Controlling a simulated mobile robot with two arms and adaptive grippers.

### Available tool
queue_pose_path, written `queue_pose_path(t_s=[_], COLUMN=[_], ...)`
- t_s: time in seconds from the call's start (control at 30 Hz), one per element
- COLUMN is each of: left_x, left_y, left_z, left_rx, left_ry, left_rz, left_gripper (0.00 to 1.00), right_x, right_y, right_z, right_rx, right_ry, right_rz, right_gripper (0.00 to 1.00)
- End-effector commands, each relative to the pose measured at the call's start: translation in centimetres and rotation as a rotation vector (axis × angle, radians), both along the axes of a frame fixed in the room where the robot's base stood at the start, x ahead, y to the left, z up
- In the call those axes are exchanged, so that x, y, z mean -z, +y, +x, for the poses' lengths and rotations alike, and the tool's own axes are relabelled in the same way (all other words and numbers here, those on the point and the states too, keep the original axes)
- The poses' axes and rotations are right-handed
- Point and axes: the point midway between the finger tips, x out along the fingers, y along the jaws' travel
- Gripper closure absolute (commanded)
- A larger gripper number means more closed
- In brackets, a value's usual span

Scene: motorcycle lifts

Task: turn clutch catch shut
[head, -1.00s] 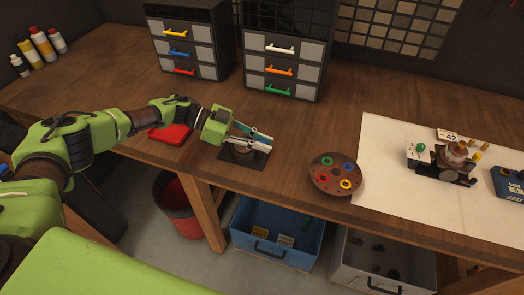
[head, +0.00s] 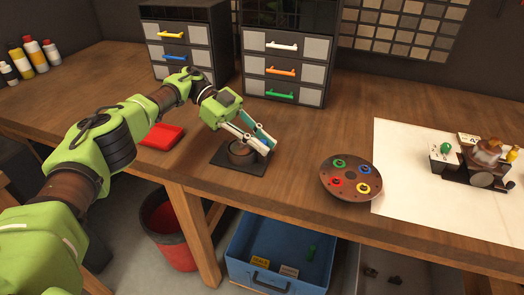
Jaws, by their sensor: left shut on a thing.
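A low, round brown piece (head: 240,153) sits on a flat black plate (head: 224,164) on the workbench; it looks like the clutch catch. My left gripper (head: 257,146) comes down over it from behind, its two pale fingers pointing down and toward the right. The fingers are around the upper right of the round piece and shut on it. The fingers hide part of its top, so its turned position cannot be read. My right gripper is out of view.
A brown disc with coloured rings (head: 350,196) lies to the right, before a white sheet (head: 400,213) bearing a small mechanism (head: 478,168). A red tray (head: 162,136) lies to the left. Drawer cabinets (head: 284,92) stand behind. A blue bin (head: 275,262) sits below the bench.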

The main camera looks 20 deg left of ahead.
Motion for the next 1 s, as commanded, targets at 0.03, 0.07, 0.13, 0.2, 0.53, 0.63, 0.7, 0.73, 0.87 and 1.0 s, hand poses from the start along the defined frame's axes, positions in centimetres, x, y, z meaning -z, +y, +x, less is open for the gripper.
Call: queue_pose_path(t_s=[0.03,0.07,0.13,0.2,0.53,0.63,0.7,0.73,0.87,1.0], left_x=[0.25,0.22,0.15,0.1,0.08,0.08,0.08,0.07,0.06,-0.24], left_y=[-0.13,-0.13,-0.11,-0.1,-0.12,-0.12,-0.11,-0.1,-0.07,-0.05], left_z=[-0.03,-0.03,-0.05,-0.07,-0.11,-0.11,-0.1,-0.08,-0.06,-0.03], left_rx=[0.009,0.011,0.016,0.019,0.021,0.021,0.02,0.02,0.019,0.018], left_ry=[0.001,0.0,0.0,0.001,0.002,0.002,0.002,0.002,0.001,0.0], left_rz=[-0.001,-0.001,0.0,0.0,0.001,0.001,0.0,0.0,0.0,0.0], left_gripper=[1.0,1.0,1.0,1.0,1.0,0.69,0.69,0.69,0.69,0.69], right_x=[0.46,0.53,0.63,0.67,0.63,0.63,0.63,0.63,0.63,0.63], right_y=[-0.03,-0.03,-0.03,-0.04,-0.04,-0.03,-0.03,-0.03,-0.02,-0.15], right_z=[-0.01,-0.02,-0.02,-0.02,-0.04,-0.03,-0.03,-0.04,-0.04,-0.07], right_rx=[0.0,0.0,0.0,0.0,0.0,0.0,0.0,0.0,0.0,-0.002], right_ry=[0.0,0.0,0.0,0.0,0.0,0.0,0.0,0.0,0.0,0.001], right_rz=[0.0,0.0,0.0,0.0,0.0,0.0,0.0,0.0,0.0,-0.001], right_gripper=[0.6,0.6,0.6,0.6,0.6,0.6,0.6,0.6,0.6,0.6])
